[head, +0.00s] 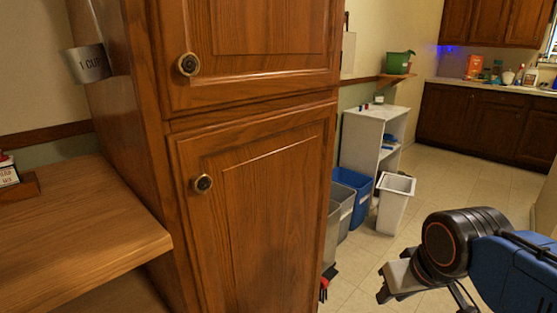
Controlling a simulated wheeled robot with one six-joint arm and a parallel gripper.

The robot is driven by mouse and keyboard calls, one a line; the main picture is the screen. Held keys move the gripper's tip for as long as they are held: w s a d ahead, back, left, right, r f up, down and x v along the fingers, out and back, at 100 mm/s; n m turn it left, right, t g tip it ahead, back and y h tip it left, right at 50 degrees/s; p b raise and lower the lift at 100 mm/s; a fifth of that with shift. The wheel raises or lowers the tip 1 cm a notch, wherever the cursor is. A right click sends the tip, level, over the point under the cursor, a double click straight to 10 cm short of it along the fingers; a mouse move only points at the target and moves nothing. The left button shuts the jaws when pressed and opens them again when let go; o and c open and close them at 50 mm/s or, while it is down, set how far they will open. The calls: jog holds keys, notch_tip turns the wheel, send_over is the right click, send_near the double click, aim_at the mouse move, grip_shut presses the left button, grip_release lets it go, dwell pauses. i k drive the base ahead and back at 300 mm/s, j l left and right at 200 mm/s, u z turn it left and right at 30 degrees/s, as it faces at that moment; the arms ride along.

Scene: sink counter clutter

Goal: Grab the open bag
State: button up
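I cannot make out an open bag for certain. A small orange-red package (473,67) stands upright on the far counter at the upper right, too small to tell whether it is a bag or open. My gripper (388,284) shows at the lower right, at the end of my blue and black arm, above the tiled floor. It is far from the counter and touches nothing I can see. Its fingers are too unclear to tell whether they are open.
A tall wooden cabinet (250,190) stands close in front, with a wooden shelf (80,225) at left. Beyond are a white shelf unit (362,140), a blue bin (352,190) and a white bin (394,205). Several items clutter the far counter (450,83). Tiled floor (455,185) lies open at right.

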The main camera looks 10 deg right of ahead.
aim_at(392, 207)
jog(key=i+l+u, duration=0.2)
jog(key=i+l, duration=0.15)
jog(key=l, duration=0.25)
jog(key=i+l+u, duration=0.1)
jog(key=i+l, duration=0.25)
jog(key=l, duration=0.3)
jog(key=i+l+u, duration=0.15)
jog(key=l, duration=0.15)
jog(key=i+l+u, duration=0.1)
jog(key=l, duration=0.25)
jog(key=i+l, duration=0.15)
jog(key=l, duration=0.2)
jog(key=i+l, duration=0.15)
jog(key=l, duration=0.25)
jog(key=i+l, duration=0.15)
jog(key=l, duration=0.2)
jog(key=i+l, duration=0.15)
jog(key=l, duration=0.2)
jog(key=i+l, duration=0.15)
jog(key=l, duration=0.25)
jog(key=i+l, duration=0.2)
jog(key=l, duration=0.15)
jog(key=i+l, duration=0.15)
jog(key=l, duration=0.2)
jog(key=u, duration=0.05)
